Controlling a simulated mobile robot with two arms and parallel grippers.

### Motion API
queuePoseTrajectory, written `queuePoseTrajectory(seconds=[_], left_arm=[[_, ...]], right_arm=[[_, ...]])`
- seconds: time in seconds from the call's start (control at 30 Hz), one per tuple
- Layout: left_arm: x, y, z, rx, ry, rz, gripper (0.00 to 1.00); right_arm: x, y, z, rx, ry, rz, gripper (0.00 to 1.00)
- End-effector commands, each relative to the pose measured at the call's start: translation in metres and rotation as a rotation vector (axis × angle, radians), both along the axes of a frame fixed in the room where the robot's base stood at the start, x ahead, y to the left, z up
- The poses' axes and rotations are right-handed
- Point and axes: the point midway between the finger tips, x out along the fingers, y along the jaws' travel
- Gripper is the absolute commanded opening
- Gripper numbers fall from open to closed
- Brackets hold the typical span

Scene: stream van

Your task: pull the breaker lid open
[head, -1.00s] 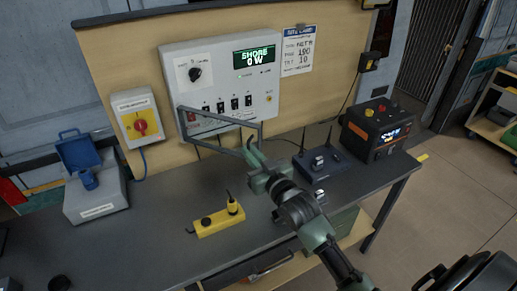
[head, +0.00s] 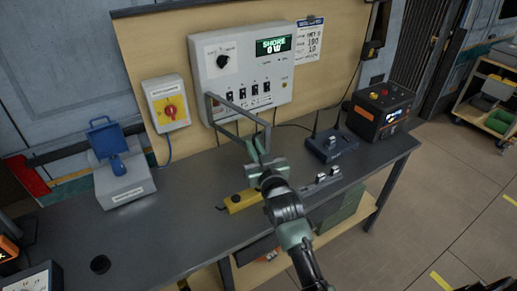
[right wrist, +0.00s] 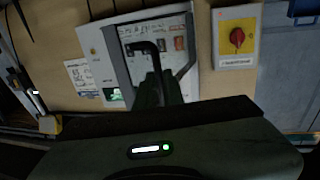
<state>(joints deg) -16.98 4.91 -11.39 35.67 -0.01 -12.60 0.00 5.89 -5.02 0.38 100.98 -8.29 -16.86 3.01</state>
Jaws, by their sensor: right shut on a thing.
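The breaker lid (head: 240,107) is a thin grey frame with a clear middle. It stands swung out from the left side of the white breaker panel (head: 205,65), and a row of dark breaker switches on the panel is uncovered. My right gripper (head: 257,148) is shut on the lid's free edge at its lower corner, above the bench. The exact contact is partly hidden by the fingers. My left gripper is out of view.
The dark bench (head: 190,210) holds a grey box with a raised blue lid (head: 125,185), a yellow tool (head: 242,201), a blue device with antennas (head: 332,145) and a black-orange unit (head: 382,108). A yellow-red switch box (head: 167,103) is on the wall left of the panel.

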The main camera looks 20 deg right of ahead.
Motion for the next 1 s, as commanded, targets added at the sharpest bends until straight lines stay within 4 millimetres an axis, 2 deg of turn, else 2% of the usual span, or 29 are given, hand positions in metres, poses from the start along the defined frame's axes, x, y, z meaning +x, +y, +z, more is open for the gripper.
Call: queuePoseTrajectory(seconds=[0.03, 0.27, 0.3, 0.37, 0.4, 0.77, 0.87, 1.0], left_arm=[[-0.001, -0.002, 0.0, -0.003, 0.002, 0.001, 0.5], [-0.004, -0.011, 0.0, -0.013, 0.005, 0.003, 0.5], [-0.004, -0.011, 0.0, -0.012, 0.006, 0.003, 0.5], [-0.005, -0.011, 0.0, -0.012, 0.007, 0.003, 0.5], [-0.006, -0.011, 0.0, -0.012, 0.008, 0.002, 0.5], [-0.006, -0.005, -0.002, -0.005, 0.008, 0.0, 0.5], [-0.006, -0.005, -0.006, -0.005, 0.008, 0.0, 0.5], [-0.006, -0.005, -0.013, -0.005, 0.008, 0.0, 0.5]], right_arm=[[0.001, 0.002, 0.006, -0.002, -0.013, 0.003, 0.0], [0.001, 0.002, 0.006, 0.0, -0.012, 0.003, 0.0], [0.001, 0.002, 0.006, 0.0, -0.012, 0.003, 0.12], [0.001, 0.002, 0.005, 0.001, -0.011, 0.003, 0.28], [0.001, 0.002, 0.004, 0.001, -0.009, 0.003, 0.3], [-0.003, 0.001, 0.0, 0.001, -0.003, 0.001, 0.3], [-0.014, 0.001, -0.002, 0.001, -0.003, 0.001, 0.3], [-0.038, 0.003, -0.003, 0.001, -0.003, 0.001, 0.3]])
